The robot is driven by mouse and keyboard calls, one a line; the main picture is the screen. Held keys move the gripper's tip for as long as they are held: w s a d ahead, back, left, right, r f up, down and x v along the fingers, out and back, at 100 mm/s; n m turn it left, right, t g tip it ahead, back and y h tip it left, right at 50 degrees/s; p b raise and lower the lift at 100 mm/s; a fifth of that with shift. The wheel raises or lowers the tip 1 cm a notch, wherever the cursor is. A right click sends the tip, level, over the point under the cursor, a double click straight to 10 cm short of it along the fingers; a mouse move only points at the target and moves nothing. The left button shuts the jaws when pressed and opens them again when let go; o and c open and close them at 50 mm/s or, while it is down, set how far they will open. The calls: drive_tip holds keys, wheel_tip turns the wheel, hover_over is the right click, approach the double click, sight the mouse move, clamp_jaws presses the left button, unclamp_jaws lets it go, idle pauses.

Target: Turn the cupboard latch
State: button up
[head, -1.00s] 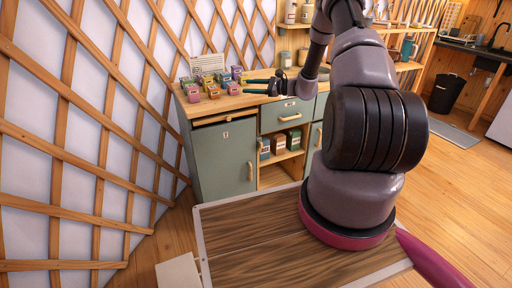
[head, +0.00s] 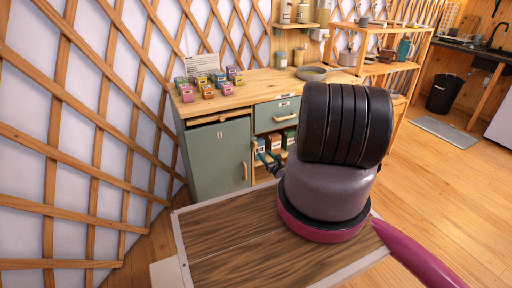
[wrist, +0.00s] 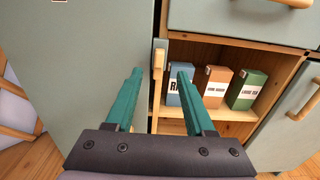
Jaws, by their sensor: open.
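The grey-green cupboard (head: 218,160) stands under the wooden counter, its door closed. An upright wooden piece, the latch or handle (head: 245,171), sits at the door's right edge. It also shows in the wrist view (wrist: 158,58), upright, near the fingertips. My gripper (head: 266,158) is in front of the cupboard, just right of this piece in the head view. In the wrist view my gripper (wrist: 160,70) is open and empty, with one green finger on each side of the piece's line. I cannot tell whether the fingertips reach around it.
An open shelf right of the door holds a blue box (wrist: 174,86), a brown box (wrist: 216,84) and a green box (wrist: 247,88). A drawer (head: 277,114) is above it. Small coloured boxes (head: 208,86) and a pan (head: 312,73) are on the counter (head: 255,92).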

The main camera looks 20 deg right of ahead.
sight(256, 144)
drive_tip(key=w, duration=0.9)
drive_tip(key=shift+w+a, duration=0.15)
drive_tip(key=shift+w, duration=0.05)
drive_tip(key=shift+c, duration=0.3)
clamp_jaws()
